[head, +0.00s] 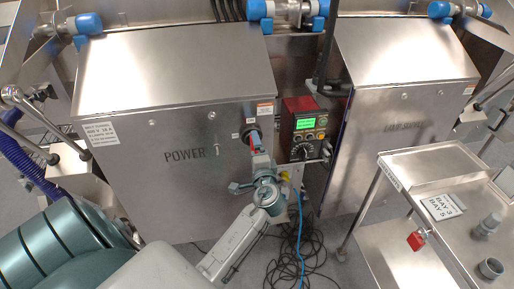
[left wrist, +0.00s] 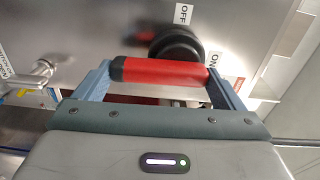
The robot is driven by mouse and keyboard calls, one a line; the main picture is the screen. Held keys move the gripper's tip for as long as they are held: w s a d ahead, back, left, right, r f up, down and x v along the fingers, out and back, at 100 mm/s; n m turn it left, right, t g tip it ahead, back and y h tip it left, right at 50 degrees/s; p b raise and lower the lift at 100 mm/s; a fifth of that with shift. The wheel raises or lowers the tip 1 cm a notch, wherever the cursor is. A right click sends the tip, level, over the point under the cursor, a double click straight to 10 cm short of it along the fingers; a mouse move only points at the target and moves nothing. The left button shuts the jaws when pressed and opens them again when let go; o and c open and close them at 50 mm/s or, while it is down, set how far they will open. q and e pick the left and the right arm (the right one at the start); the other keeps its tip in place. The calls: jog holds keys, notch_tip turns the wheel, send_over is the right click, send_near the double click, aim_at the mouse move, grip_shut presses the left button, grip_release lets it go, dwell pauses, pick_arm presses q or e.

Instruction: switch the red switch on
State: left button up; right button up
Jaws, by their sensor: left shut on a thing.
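The red switch handle (head: 254,142) is on the front of the left steel cabinet, right of the POWER lettering. My left gripper (head: 260,155) is at the handle and hides part of it. In the left wrist view the red handle (left wrist: 160,71) lies crosswise between the two fingers of my left gripper (left wrist: 160,84), which is shut on it. The round black switch hub (left wrist: 177,44) is just behind the handle. An OFF label (left wrist: 183,13) is above the hub and an ON label (left wrist: 215,60) is to its right. My right gripper is not in view.
A control box with a green screen (head: 304,124) is right of the switch. Loose black cables (head: 297,248) hang and lie below it. A steel cart (head: 440,165) with a red padlock (head: 416,240) stands at the right. A second cabinet (head: 405,120) is behind the cart.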

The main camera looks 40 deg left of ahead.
pick_arm(q)
jog(key=shift+m, duration=0.3)
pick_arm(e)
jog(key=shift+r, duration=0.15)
pick_arm(q)
jog(key=o, duration=1.1)
jog(key=shift+a, duration=0.1)
jog(key=shift+s, duration=0.1)
jog(key=b+v, duration=0.2)
jog(key=v, duration=0.8)
jog(key=shift+s+d+b, duration=0.2)
jog(key=shift+d+b, duration=0.1)
jog(key=shift+b, duration=0.1)
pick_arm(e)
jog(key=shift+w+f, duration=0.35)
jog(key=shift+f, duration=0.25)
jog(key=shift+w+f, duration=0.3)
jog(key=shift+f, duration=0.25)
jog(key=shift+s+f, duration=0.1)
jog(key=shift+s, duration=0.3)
